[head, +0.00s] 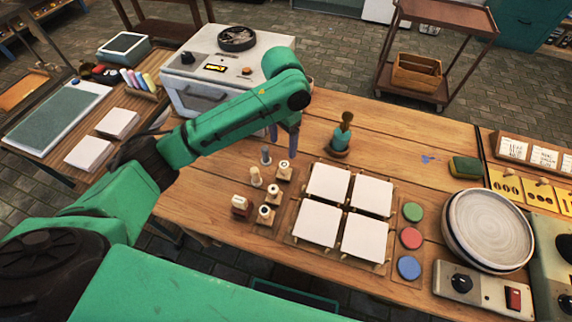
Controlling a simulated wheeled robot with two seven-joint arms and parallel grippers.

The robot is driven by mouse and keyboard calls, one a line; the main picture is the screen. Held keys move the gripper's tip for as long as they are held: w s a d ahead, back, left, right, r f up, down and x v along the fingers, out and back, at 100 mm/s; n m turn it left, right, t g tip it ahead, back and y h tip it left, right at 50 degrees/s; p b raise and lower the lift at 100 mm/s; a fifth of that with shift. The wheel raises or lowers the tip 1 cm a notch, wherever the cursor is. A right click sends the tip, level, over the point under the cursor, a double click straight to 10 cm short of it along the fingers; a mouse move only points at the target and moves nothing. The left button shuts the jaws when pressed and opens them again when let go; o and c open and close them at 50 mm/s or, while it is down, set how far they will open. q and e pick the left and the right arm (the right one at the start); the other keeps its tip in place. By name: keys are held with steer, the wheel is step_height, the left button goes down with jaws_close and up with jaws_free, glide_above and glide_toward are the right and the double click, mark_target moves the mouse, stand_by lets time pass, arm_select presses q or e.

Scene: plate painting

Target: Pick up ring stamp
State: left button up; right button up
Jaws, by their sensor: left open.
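Several small stamps stand in a wooden holder (284,212) left of the white tiles. They include a grey-topped one (266,156) at the back, a pale one (285,170), another pale one (256,176), one with a dark round mark (265,214) and one with red on it (241,206). I cannot tell which is the ring stamp; their patterns are too small to read. My left gripper (284,138) is open, pointing down just behind the stamps, and seems empty. My right gripper is not in view.
Four white tiles (328,183) lie right of the stamps, beside green (413,212), red (411,238) and blue (409,267) paint discs. A turntable (490,228) stands at right. A teal pot with a brush (341,142) stands behind the tiles.

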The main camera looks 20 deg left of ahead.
arm_select(q)
glide_above(283, 165)
steer(key=f, duration=0.5)
steer(key=shift+s+f, duration=0.15)
steer(key=shift+s, duration=0.05)
steer(key=f, duration=0.2)
steer(key=f+p, duration=0.1)
steer(key=f, duration=0.2)
steer(key=shift+w+f, duration=0.25)
steer(key=shift+f, duration=0.05)
jaws_close()
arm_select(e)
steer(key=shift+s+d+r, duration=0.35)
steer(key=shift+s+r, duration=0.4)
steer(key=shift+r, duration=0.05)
